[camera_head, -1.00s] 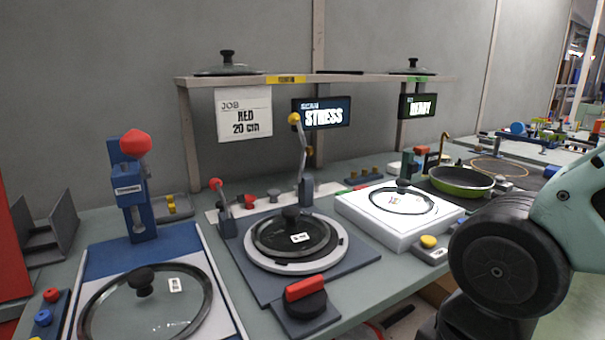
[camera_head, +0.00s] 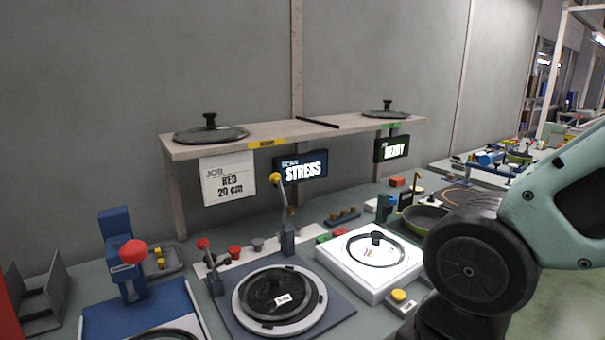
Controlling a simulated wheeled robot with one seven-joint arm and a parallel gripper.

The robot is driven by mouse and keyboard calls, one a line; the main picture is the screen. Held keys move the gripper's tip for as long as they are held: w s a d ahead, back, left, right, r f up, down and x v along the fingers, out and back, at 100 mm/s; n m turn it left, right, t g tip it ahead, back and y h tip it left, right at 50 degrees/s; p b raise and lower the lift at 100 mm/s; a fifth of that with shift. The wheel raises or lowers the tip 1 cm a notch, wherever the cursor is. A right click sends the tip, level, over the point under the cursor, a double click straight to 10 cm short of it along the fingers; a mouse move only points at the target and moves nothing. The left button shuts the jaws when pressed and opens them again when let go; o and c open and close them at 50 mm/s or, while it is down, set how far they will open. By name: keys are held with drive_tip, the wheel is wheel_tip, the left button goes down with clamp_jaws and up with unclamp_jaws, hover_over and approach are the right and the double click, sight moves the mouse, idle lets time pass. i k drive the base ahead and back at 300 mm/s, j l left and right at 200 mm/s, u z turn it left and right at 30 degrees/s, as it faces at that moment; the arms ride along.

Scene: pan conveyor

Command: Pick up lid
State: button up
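Several glass lids with black knobs are in view; which one the task means cannot be told. One lid (camera_head: 210,132) lies on the left of the shelf and another lid (camera_head: 385,112) on its right. A dark lid (camera_head: 268,297) with a white label rests on the round grey plate at front centre. A clear lid (camera_head: 376,248) lies on the white box. The rim of a further lid (camera_head: 165,336) is cut off at the lower left. Parts of my arm fill the right side. My gripper is not in view.
The shelf (camera_head: 288,130) stands on posts behind the bench. A blue press with a red knob (camera_head: 132,251) is at left. An upright lever with a yellow knob (camera_head: 275,179) stands behind the round plate. A green pan (camera_head: 424,219) sits partly behind my arm.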

sight(374, 250)
drive_tip(key=i+j+u, duration=0.2)
drive_tip(key=i, duration=0.25)
drive_tip(key=i+j+u, duration=0.15)
drive_tip(key=i, duration=0.25)
drive_tip(key=j, duration=0.05)
